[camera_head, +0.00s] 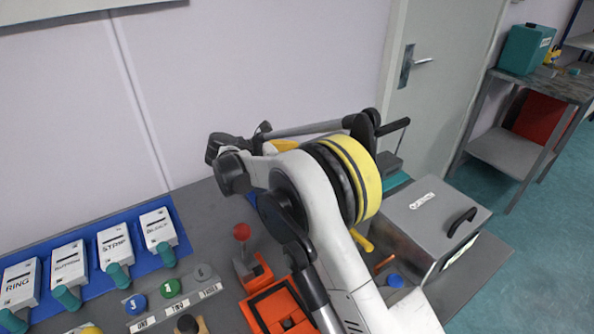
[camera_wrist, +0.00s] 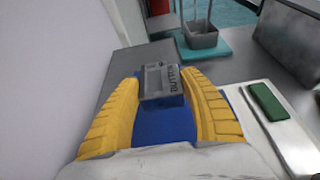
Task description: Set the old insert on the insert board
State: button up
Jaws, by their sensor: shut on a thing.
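My gripper (camera_wrist: 158,88) has two yellow ribbed fingers and is shut on a grey block, the old insert (camera_wrist: 163,80), with dark lettering that seems to read BUTTON. A blue surface (camera_wrist: 163,125) shows below the insert between the fingers and again beyond the right finger. I cannot tell whether the insert touches it or whether it is the insert board.
A metal box (camera_head: 432,222) stands at right. In the wrist view, a grey cup (camera_wrist: 201,38) stands on a teal mat ahead, and a green block (camera_wrist: 266,102) lies on a pale panel at right.

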jog(key=shift+w+a+f, duration=0.45)
jog(key=shift+w, duration=0.15)
notch_tip(320, 180, down, 4)
jog(key=b, duration=0.2)
jog(key=shift+b, duration=0.4)
jog(key=shift+r, duration=0.1)
jog(key=o, duration=1.4)
